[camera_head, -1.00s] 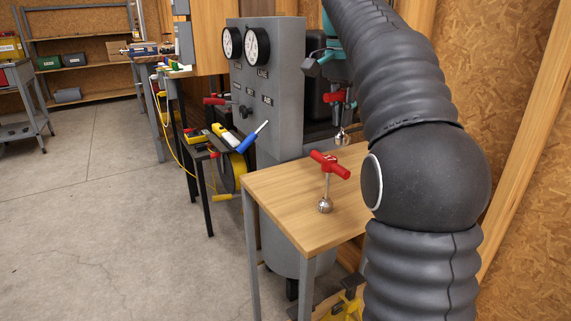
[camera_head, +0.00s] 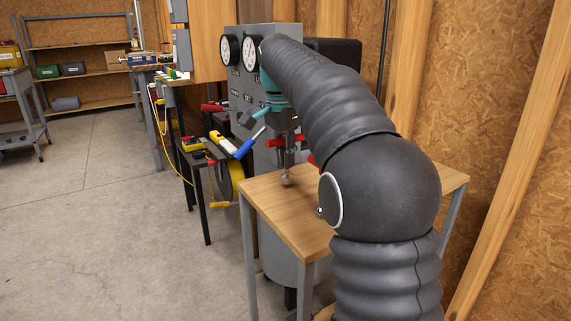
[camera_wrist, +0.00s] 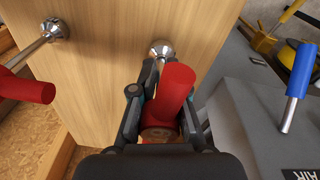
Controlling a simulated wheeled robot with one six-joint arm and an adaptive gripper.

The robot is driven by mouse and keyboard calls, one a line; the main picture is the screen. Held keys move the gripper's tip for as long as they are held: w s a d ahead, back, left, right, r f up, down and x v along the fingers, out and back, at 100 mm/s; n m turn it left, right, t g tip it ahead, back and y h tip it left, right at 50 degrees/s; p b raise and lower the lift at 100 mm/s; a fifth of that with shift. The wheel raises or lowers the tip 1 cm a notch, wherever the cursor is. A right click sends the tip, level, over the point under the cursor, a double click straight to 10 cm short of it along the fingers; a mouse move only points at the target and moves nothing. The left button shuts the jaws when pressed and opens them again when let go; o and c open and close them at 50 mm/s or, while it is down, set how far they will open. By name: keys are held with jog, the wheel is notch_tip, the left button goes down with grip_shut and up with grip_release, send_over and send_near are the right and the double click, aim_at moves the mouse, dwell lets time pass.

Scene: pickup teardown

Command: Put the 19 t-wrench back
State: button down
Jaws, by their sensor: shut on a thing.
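My gripper (camera_head: 283,128) is shut on the red crossbar of a T-wrench (camera_head: 287,180), whose shank points down with a round chrome socket. The socket is over the far left part of the wooden table (camera_head: 268,205); I cannot tell whether it touches the top. In the wrist view the red handle (camera_wrist: 177,88) is between the fingers (camera_wrist: 163,115). A second red-handled T-wrench (camera_head: 319,212) stands on the table, mostly hidden by my arm; it shows at the left of the wrist view (camera_wrist: 27,90). No size marking is readable.
A grey gauge panel (camera_head: 246,85) stands behind the table, at its left. A blue-handled tool (camera_head: 243,150) and a small black stand (camera_head: 206,195) with yellow and red items are left of the table. Open floor (camera_head: 100,240) lies left.

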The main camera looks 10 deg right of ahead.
aim_at(284, 136)
jog(key=shift+f, duration=0.5)
jog(key=c, duration=1.2)
grip_release()
jog(key=r, duration=0.2)
jog(key=r+p, duration=0.1)
jog(key=r, duration=0.4)
jog(key=shift+a, duration=0.25)
jog(key=shift+r, duration=0.25)
jog(key=shift+s, duration=0.1)
